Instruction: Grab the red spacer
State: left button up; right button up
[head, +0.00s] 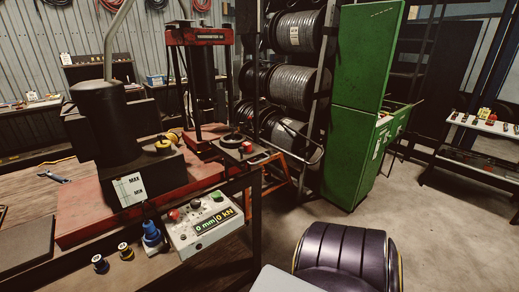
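A small red piece (247,147) sits on a small dark platform (254,157) near the middle of the head view, beside a black ring (231,140). It looks like the red spacer, but it is too small to make out its shape. Neither of my grippers shows in this view.
A bench at left carries a red-based press (100,120), a control box (203,222) reading 0 mm and 0 kN, a blue plug (151,235) and two small dark pieces (99,263). A green cabinet (360,100) stands behind.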

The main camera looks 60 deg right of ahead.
aim_at(248, 145)
jog(key=z, duration=1.9)
